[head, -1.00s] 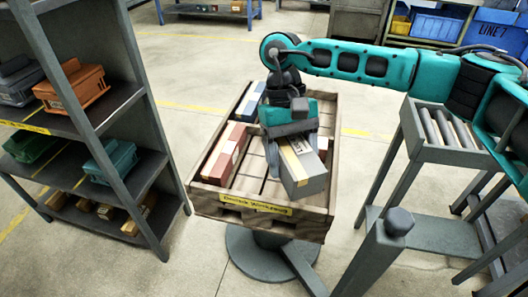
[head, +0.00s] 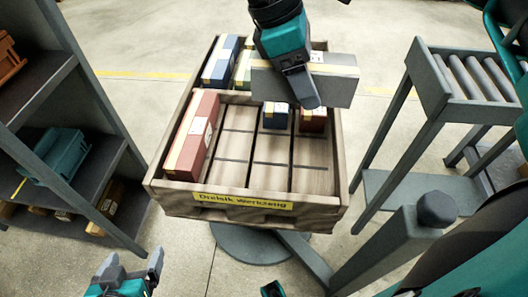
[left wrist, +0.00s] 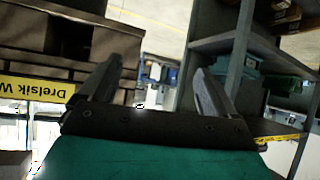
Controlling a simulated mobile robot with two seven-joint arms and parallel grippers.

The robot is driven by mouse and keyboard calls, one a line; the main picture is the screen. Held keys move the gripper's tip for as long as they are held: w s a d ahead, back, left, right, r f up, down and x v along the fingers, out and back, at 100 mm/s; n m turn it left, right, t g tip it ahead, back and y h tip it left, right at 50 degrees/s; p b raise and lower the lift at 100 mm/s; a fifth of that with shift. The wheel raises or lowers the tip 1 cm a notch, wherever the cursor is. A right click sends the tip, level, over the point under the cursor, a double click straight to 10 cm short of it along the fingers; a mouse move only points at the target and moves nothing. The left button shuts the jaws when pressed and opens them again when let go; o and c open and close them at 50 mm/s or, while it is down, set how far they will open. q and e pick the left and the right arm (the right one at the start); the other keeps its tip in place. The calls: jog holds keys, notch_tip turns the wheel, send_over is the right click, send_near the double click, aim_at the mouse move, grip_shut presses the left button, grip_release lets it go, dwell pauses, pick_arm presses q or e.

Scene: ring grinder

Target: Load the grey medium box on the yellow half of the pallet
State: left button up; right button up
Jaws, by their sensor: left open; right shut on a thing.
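A grey box (head: 335,85) with a tan stripe is held crosswise above the right part of the wooden pallet (head: 160,196), which has raised sides. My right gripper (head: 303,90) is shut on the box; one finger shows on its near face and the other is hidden. The box's right end reaches over the pallet's right wall. I cannot make out a yellow half; only the front label (head: 243,201) is yellow. My left gripper (head: 132,262) is open and empty, low in front of the pallet's left side. Its spread fingers show in the left wrist view (left wrist: 158,85).
In the pallet, a long red box (head: 193,138) lies at the left, blue (head: 221,62) and green boxes at the back. Small blue (head: 276,116) and red (head: 312,121) boxes lie beneath the held box. The front middle and right slats are bare. Shelving (head: 95,120) stands left, a roller stand (head: 425,85) right.

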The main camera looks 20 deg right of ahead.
notch_tip(320, 180, down, 16)
jog(key=b, duration=1)
jog(key=shift+r, duration=0.25)
notch_tip(320, 180, down, 4)
jog(key=shift+b, duration=0.8)
jog(key=shift+f, duration=0.15)
pick_arm(q)
notch_tip(320, 180, down, 9)
jog(key=d, duration=0.1)
jog(key=shift+w+d+r+h, duration=0.2)
jog(key=shift+w+d+h, duration=0.15)
jog(key=shift+w, duration=0.1)
pick_arm(e)
jog(key=shift+f, duration=0.55)
pick_arm(q)
jog(key=shift+w+r, duration=0.1)
pick_arm(e)
jog(key=o, duration=1.6)
jog(key=shift+c, duration=0.2)
